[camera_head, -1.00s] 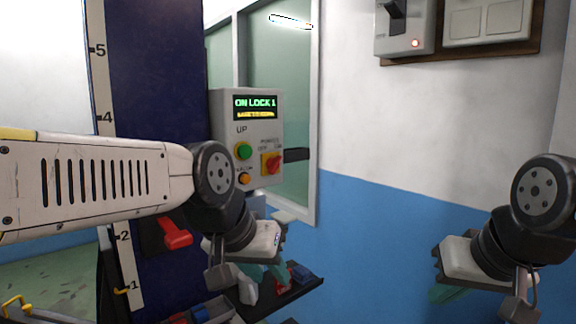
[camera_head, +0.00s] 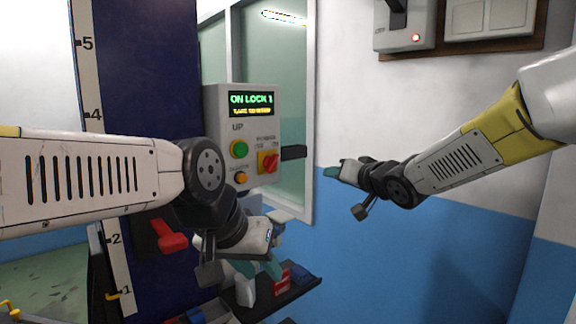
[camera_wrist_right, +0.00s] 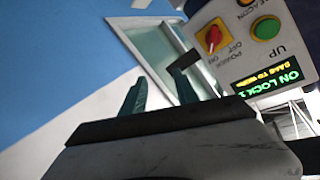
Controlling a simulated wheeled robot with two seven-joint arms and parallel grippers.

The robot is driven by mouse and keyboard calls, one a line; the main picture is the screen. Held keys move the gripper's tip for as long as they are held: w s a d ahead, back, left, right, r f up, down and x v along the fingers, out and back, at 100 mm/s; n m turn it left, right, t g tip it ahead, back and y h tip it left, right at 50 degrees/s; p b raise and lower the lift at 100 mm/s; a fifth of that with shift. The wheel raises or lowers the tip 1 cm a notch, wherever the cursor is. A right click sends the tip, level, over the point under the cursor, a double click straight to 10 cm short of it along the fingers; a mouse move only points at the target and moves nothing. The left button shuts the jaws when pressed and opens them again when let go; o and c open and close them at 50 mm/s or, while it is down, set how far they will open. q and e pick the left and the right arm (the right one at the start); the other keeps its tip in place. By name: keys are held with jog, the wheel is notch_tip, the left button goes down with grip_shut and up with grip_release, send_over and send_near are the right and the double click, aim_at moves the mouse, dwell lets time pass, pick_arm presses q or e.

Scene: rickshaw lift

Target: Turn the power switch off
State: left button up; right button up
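The power switch (camera_head: 269,162) is a red rotary knob on a yellow plate, low on the right of a grey control box (camera_head: 214,110). The box display reads "ON LOCK 1". The knob also shows in the right wrist view (camera_wrist_right: 212,38), turned at a slant beside the POWER label. My right gripper (camera_head: 335,172) is in front of the wall, to the right of the box and apart from the knob. Its teal fingers are spread and empty in the right wrist view (camera_wrist_right: 160,92). My left gripper (camera_head: 260,268) hangs below the box, with its teal fingers apart.
Green (camera_head: 239,149) and orange (camera_head: 240,178) buttons sit left of the knob. A black bar (camera_head: 294,152) sticks out at the box's right side. A red lever (camera_head: 168,236) and a dark tray (camera_head: 290,296) with small items are below. A wall switch box (camera_head: 405,35) is upper right.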

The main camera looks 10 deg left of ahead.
aim_at(276, 164)
jog(key=w+a+y, duration=0.2)
jog(key=a, duration=0.3)
jog(key=w+a+n+g+y, duration=0.1)
jog(key=a+y, duration=0.1)
jog(key=a, duration=0.4)
jog(key=w+a+g+y, duration=0.1)
jog(key=w+a+y, duration=0.1)
jog(key=a, duration=0.4)
jog(key=shift+w+r, duration=0.3)
jog(key=shift+r, duration=0.05)
jog(key=shift+c, duration=0.5)
grip_shut()
